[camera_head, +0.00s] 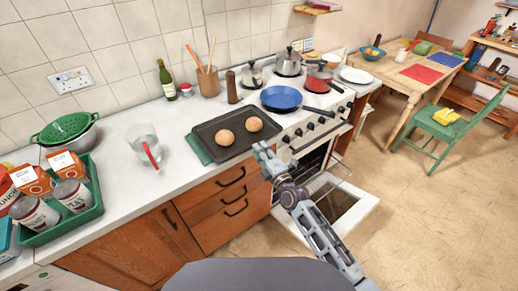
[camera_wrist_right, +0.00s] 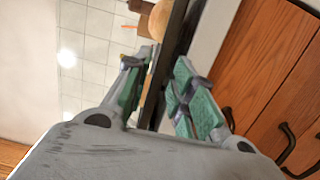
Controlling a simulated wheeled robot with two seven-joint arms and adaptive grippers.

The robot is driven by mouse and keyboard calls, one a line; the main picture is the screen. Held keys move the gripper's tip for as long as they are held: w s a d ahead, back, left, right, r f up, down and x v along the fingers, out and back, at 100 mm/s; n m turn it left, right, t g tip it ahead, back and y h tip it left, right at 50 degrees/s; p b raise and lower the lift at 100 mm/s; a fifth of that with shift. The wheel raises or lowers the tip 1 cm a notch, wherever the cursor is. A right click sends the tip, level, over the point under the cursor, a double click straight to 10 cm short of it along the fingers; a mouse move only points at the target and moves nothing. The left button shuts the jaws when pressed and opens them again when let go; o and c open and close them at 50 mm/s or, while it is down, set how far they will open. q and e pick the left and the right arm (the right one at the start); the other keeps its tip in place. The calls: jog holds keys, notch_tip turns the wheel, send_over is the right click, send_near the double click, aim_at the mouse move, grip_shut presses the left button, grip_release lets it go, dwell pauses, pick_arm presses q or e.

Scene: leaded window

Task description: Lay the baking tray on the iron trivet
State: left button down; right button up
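The dark baking tray (camera_head: 212,129) lies on the white counter left of the stove, with two round buns (camera_head: 225,138) on it. Its left edge rests over a flat green thing (camera_head: 196,149). My right gripper (camera_head: 262,150) is at the tray's front right edge. In the right wrist view its green-padded fingers (camera_wrist_right: 162,92) stand apart, with the dark tray edge (camera_wrist_right: 172,45) running between them; a gap shows beside the right finger. I cannot make out the iron trivet. My left gripper is out of view.
The oven door (camera_head: 335,205) hangs open below my right arm. A blue pan (camera_head: 281,98) and pots stand on the stove. A glass jug (camera_head: 144,145), a utensil pot (camera_head: 208,82) and a green crate (camera_head: 75,215) stand on the counter. Bare counter lies left of the tray.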

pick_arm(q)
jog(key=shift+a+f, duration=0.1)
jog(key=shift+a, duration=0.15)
pick_arm(e)
jog(key=v, duration=0.9)
jog(key=shift+s, duration=0.3)
jog(key=shift+d, duration=0.15)
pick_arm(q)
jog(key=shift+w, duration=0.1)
